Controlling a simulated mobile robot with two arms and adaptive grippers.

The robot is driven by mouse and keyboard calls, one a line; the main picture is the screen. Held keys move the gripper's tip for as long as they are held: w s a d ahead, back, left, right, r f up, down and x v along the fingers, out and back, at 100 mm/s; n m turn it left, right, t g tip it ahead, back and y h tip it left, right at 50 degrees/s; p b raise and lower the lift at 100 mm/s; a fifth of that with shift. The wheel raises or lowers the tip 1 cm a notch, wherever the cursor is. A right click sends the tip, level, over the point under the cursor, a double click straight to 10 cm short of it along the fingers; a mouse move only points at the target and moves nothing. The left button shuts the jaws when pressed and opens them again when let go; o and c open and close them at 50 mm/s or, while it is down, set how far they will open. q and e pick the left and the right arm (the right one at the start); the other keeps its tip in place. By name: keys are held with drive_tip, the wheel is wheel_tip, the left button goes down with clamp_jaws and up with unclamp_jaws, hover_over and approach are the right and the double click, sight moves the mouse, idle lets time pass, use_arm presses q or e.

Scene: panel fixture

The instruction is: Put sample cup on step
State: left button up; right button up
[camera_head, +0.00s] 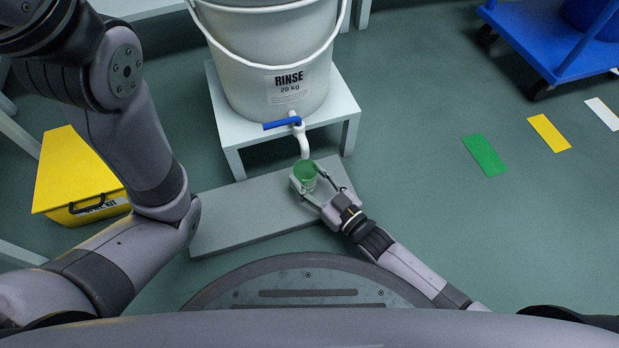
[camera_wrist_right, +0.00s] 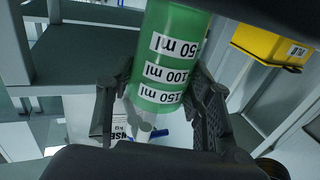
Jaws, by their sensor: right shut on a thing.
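The sample cup (camera_head: 305,174) is green and see-through, and it sits under the spout of the white bucket in the head view. My right gripper (camera_head: 311,187) is shut on the cup at the right part of the grey step (camera_head: 240,215). In the right wrist view the cup (camera_wrist_right: 168,60) shows its ml marks between the two fingers (camera_wrist_right: 165,115). I cannot tell whether the cup's base touches the step. My left arm shows at the left of the head view, but its gripper is out of view.
A white bucket (camera_head: 262,60) marked RINSE stands on a white stand (camera_head: 232,138), its spout with blue lever (camera_head: 283,123) close above the cup. A yellow box (camera_head: 75,175) is at left. A blue cart (camera_head: 550,35) is at upper right. The step's left part is clear.

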drive_tip(key=shift+f, duration=0.1)
drive_tip(key=o, duration=0.8)
drive_tip(key=shift+o, duration=0.2)
